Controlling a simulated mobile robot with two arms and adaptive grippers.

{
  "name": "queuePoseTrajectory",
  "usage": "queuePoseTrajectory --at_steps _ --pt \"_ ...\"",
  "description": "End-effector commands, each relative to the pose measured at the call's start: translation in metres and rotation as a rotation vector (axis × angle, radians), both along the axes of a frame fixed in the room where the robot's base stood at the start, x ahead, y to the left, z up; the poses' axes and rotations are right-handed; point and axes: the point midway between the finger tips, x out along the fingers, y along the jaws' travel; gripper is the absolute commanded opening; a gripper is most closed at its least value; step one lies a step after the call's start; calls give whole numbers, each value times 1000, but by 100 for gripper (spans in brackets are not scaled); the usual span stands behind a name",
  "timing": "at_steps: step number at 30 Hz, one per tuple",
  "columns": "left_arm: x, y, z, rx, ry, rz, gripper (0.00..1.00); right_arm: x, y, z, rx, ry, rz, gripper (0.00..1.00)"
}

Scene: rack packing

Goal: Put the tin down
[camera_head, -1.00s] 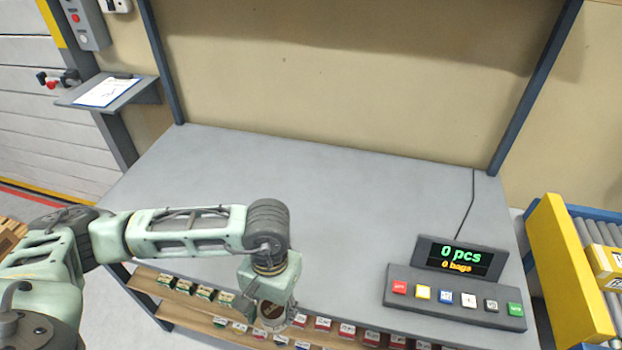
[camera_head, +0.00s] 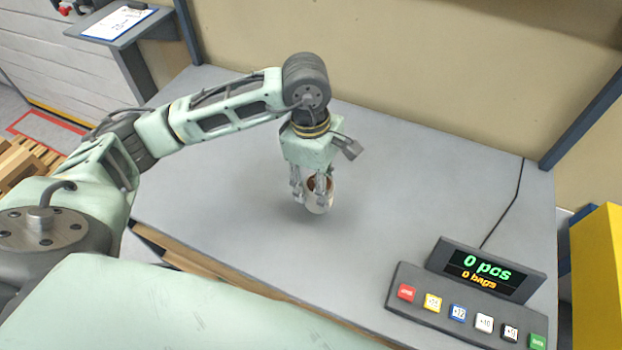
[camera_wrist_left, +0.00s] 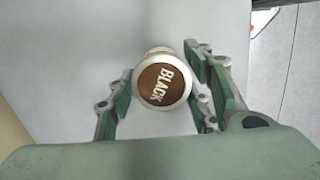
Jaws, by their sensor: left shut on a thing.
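The tin (camera_head: 318,198) is pale-sided with a brown lid. In the left wrist view its lid, lettered "BLACK", faces the camera (camera_wrist_left: 162,85). My left gripper (camera_head: 312,190) is shut on the tin, with a finger on either side of it; it also shows in the left wrist view (camera_wrist_left: 160,100). The tin hangs over the middle of the grey worktop (camera_head: 400,190), a little tilted in the head view. A soft shadow lies below it; I cannot tell whether its base touches the top. My right gripper is not in view.
A counter display (camera_head: 485,270) reading "0 pcs, 0 bags" and a panel of coloured buttons (camera_head: 465,307) stand at the worktop's right front. A cable (camera_head: 505,205) runs behind them. The worktop around the tin is clear.

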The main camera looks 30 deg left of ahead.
Motion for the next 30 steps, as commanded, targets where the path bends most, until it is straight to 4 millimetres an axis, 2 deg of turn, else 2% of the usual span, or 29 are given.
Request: queuePoseTrajectory --at_steps 3,9,16,20,30 --pt "10 -1 8 -2 -1 196 17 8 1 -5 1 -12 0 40" --pt "22 -1 19 -2 -1 444 17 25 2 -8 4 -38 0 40" --pt "28 4 22 1 3 555 17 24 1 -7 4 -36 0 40" --pt "36 25 10 5 5 564 17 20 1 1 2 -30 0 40" --pt "68 90 -33 3 5 561 17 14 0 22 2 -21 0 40"
